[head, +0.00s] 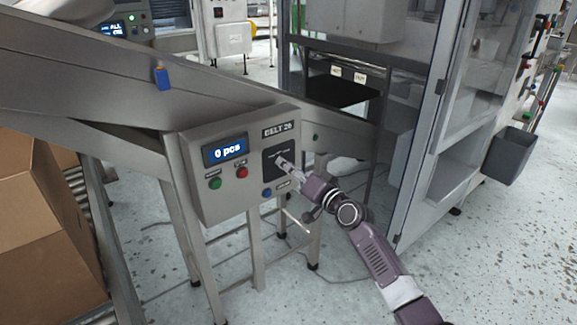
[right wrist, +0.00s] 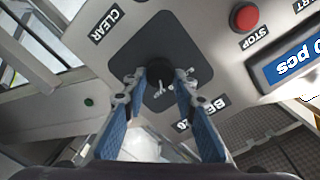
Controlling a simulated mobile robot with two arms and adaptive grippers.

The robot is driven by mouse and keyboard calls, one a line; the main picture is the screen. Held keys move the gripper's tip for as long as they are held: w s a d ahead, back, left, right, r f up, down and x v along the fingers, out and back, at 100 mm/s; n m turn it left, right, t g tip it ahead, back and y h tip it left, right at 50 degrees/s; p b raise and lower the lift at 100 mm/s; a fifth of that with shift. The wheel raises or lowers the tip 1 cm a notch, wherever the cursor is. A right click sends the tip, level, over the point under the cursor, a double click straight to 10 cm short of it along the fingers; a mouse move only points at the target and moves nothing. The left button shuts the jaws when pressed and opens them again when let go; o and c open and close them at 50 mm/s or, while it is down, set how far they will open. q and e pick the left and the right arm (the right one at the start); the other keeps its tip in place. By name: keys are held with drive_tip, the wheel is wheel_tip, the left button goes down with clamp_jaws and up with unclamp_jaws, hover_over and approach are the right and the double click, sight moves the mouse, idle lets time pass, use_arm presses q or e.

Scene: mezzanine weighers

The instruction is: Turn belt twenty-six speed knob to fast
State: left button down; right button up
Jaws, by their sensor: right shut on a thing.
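The grey belt control box (head: 212,208) stands on legs in the middle of the head view; its label (head: 281,128) seems to read BELT 26. The speed knob sits on a dark square plate (head: 270,160) at the box's right side; in the head view my gripper largely hides it. In the right wrist view the black knob (right wrist: 158,69) shows between my fingertips. My right gripper (head: 284,164) is shut on the knob, its fingers on either side, also in the right wrist view (right wrist: 159,84). The knob's setting is not readable. My left gripper is not in view.
The box carries a display (head: 225,150) reading 0 pcs, a green button (head: 215,183), a red button (head: 242,172) and a blue button (head: 267,192). A sloping conveyor (head: 90,80) runs behind it. A cardboard box (head: 40,220) is at left, a glazed cabinet (head: 440,140) at right.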

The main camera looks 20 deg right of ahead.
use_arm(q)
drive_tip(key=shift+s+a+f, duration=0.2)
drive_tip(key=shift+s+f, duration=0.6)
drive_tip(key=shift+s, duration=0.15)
use_arm(e)
drive_tip(key=shift+m, duration=1.3)
drive_tip(key=shift+o, duration=0.2)
drive_tip(key=o, duration=1.1)
drive_tip(key=v, duration=1.2)
drive_tip(key=shift+r, duration=0.1)
